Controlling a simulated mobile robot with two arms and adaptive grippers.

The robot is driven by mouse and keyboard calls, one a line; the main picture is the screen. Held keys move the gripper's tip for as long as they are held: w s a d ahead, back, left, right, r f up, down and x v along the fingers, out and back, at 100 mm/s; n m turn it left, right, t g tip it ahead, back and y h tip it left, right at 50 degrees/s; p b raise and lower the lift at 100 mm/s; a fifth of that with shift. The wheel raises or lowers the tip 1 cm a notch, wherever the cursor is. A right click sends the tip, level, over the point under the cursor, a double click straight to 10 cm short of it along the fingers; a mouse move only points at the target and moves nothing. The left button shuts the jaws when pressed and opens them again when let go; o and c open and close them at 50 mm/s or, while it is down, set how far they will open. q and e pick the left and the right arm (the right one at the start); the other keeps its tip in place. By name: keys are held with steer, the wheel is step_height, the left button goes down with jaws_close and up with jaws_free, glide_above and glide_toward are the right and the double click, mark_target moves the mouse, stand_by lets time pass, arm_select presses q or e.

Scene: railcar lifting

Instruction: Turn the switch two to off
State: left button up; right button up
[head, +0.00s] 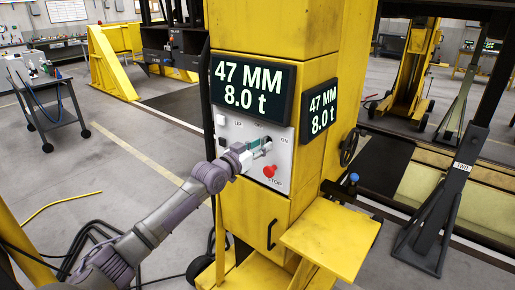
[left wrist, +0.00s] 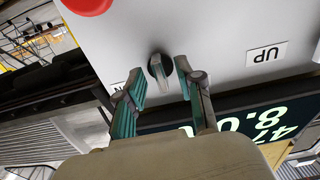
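The grey control panel (head: 232,132) is on the front of a yellow column, below a display. In the head view the gripper hides most of the switch. My right gripper is not in view.
A red STOP button (head: 270,171) is below the gripper on the panel. Two displays, one in front (head: 252,88) and one at the side (head: 319,110), read 47 MM and 8.0 t. A yellow ledge (head: 331,238) juts out below. A cart (head: 47,100) stands at left.

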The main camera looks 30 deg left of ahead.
arm_select(q)
steer(key=s+a, duration=0.1)
steer(key=s, duration=1.1)
steer(key=shift+f, duration=0.1)
